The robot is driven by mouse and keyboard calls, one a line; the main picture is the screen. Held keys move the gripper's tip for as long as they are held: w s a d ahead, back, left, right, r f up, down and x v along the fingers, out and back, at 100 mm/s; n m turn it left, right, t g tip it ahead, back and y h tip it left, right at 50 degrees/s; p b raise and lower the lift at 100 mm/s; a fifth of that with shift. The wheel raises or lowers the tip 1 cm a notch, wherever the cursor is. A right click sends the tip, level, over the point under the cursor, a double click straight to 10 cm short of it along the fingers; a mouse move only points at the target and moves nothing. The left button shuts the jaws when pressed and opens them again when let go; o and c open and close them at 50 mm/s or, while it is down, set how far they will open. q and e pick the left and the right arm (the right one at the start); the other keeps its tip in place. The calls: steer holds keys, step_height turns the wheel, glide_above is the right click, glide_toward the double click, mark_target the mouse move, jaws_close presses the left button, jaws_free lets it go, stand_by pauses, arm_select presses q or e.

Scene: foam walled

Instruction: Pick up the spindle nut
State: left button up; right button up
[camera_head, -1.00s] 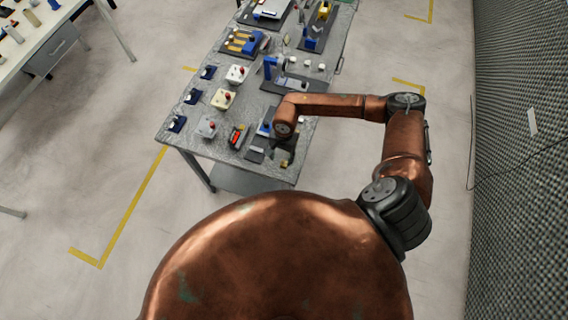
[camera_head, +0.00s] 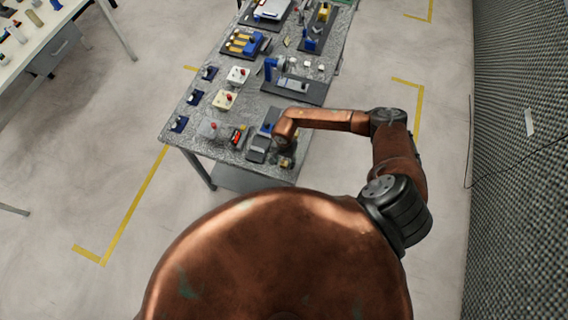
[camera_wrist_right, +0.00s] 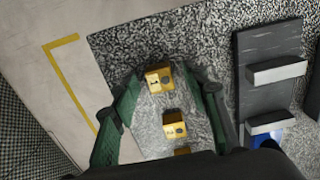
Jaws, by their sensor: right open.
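Small brass-yellow blocks with dark round holes lie on the grey speckled table top in the right wrist view. I take them for spindle nuts, but cannot tell which one is meant. The far block (camera_wrist_right: 159,80) sits between the tips of my right gripper (camera_wrist_right: 160,86). A nearer block (camera_wrist_right: 174,125) lies between the fingers closer to the palm, and a third is mostly hidden at the bottom edge. The green fingers are spread apart, with no clear contact on either side. In the head view my right gripper (camera_head: 284,157) is small and partly hidden under the wrist, at the table's near edge.
A dark plate with grey bars (camera_wrist_right: 270,78) lies to the right in the wrist view. In the head view, a red-and-black item (camera_head: 238,136), a cream box (camera_head: 225,99) and other fixtures crowd the table (camera_head: 200,160). Its edge is close to the gripper.

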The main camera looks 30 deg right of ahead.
steer(key=shift+c, duration=0.7)
jaws_close()
steer(key=shift+r, duration=0.15)
